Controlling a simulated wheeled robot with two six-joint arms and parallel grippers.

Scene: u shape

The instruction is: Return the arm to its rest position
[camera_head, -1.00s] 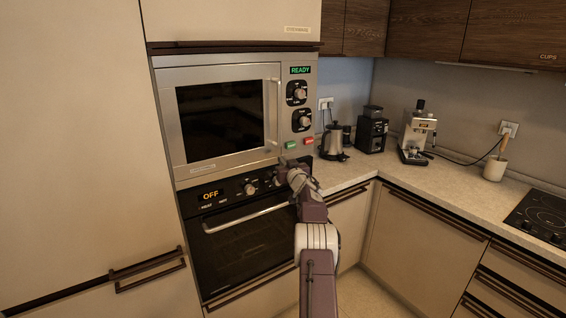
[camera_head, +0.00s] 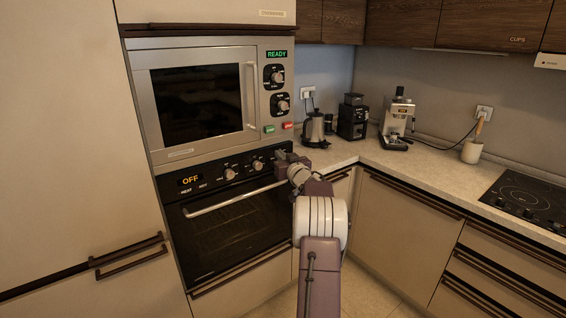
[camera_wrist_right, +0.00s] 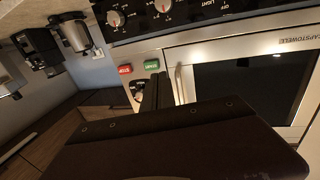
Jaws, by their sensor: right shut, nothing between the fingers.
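My right arm reaches up from the bottom centre of the head view. Its gripper (camera_head: 282,156) is small and partly hidden by the wrist, in front of the oven's right edge and below the microwave (camera_head: 205,152). In the right wrist view the dark fingers (camera_wrist_right: 158,90) are together with nothing between them. They appear near the green button (camera_wrist_right: 151,65) and red button (camera_wrist_right: 124,70), with the microwave door to the right. My left gripper is in neither view.
The oven (camera_head: 225,232) with its bar handle and the tall cabinet (camera_head: 65,150) stand left. The counter (camera_head: 345,154) carries a kettle (camera_head: 314,131), grinder (camera_head: 353,118), coffee machine (camera_head: 396,122) and utensil pot (camera_head: 471,152). A cooktop (camera_head: 530,196) lies far right. Floor shows below.

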